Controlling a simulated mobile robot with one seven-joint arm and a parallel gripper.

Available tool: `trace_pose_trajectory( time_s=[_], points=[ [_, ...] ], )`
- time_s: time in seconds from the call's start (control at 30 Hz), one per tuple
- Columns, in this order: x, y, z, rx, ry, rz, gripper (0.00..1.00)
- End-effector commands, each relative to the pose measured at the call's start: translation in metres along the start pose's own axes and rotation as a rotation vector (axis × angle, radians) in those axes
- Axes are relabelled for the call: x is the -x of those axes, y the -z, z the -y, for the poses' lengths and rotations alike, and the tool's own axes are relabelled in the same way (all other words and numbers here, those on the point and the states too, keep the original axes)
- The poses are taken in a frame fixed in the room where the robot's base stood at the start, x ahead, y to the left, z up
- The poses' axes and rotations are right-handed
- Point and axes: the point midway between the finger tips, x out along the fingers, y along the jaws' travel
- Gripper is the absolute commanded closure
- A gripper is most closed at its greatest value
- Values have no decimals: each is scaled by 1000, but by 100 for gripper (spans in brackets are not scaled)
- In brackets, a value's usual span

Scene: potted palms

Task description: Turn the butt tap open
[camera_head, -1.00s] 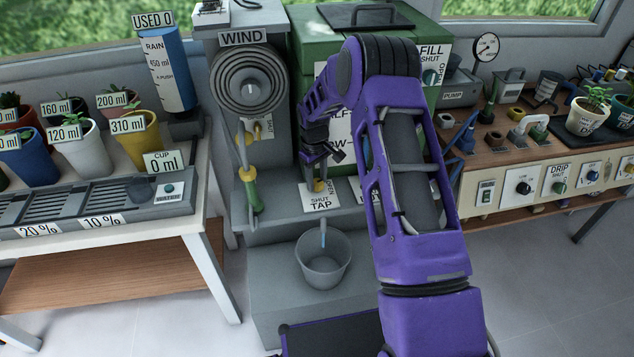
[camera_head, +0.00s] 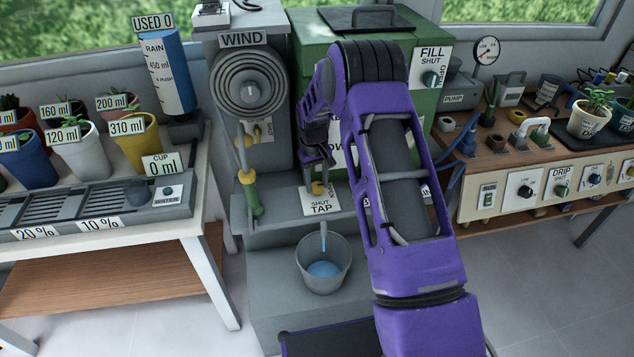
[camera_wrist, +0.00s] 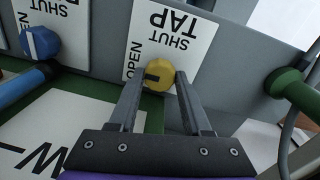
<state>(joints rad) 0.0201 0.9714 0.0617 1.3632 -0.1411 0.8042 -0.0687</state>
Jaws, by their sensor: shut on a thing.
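The butt tap's yellow knob (camera_wrist: 160,75) sits on a white plate (camera_wrist: 172,38) lettered TAP, SHUT and OPEN, upside down in the wrist view. A dark mark on the knob points left, towards the OPEN side. My gripper (camera_wrist: 158,82) is shut on the knob, one finger at each side. In the head view my gripper (camera_head: 318,178) hangs over the plate, and the knob (camera_head: 318,188) shows just below it. A blue stream (camera_head: 323,240) falls below the tap into a grey bucket (camera_head: 306,262), with blue water in its bottom.
The WIND hose reel (camera_head: 248,85) and a hanging yellow-green nozzle (camera_head: 250,190) are left of the tap. The green butt (camera_head: 310,45) with its FILL knob (camera_head: 430,79) stands behind my arm. In the wrist view a blue knob (camera_wrist: 40,43) is left and a green fitting (camera_wrist: 285,82) right.

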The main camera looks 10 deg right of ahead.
Motion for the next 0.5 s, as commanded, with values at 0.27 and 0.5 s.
trace_pose_trajectory(
  time_s=[0.27, 0.5],
  points=[
    [0, 0, 0, -1, 0, -1, 34],
    [0, 0, 0, 0, 0, 0, 22]
  ],
)
